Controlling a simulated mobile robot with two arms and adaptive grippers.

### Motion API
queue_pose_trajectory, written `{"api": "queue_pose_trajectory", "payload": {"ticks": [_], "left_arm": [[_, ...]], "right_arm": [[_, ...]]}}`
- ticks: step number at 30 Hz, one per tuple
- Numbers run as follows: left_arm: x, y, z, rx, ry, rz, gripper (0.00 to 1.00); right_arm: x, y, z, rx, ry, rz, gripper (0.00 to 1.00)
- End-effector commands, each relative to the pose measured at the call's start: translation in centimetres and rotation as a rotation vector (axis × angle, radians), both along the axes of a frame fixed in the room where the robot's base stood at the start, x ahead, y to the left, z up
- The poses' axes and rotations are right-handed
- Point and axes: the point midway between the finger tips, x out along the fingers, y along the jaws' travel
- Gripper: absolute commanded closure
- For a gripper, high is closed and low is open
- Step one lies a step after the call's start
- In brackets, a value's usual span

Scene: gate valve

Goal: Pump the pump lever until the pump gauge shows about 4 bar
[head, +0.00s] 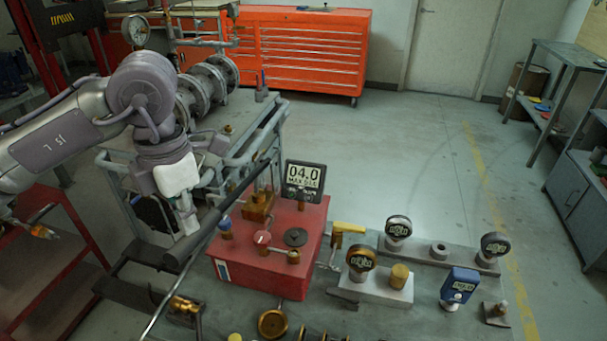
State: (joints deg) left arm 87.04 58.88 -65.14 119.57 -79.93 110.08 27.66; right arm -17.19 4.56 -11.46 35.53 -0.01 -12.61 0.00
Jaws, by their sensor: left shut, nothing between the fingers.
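The pump is a red box (262,275) on the bench. The pump lever (228,210) is a dark bar that slants from the pump's back down to a thick grip at the lower left. My left gripper (187,228) is shut and empty, just above the grip end of the lever. I cannot tell if its fingertips touch the lever. My right gripper is not in view.
Knobs (295,237) stand on the pump top. Round gauges (361,258) and a blue meter (459,285) stand to the right. A pipe assembly (205,88) lies behind my left arm. An orange tool cabinet (310,50) stands at the back; the floor (430,150) before it is clear.

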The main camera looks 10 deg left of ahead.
Motion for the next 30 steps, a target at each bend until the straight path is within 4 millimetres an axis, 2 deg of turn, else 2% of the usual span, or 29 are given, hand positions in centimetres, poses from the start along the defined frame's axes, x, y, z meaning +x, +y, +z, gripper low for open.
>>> {"api": "queue_pose_trajectory", "payload": {"ticks": [9,22,30], "left_arm": [[0.0,0.0,0.2,0.0,0.0,0.0,1.0],[0.0,0.0,4.8,0.0,0.0,-0.001,1.0],[0.0,0.0,5.0,0.0,0.0,0.0,1.0]], "right_arm": [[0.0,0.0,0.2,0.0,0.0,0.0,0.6],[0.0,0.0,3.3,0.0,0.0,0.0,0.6],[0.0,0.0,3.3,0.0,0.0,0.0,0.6]]}}
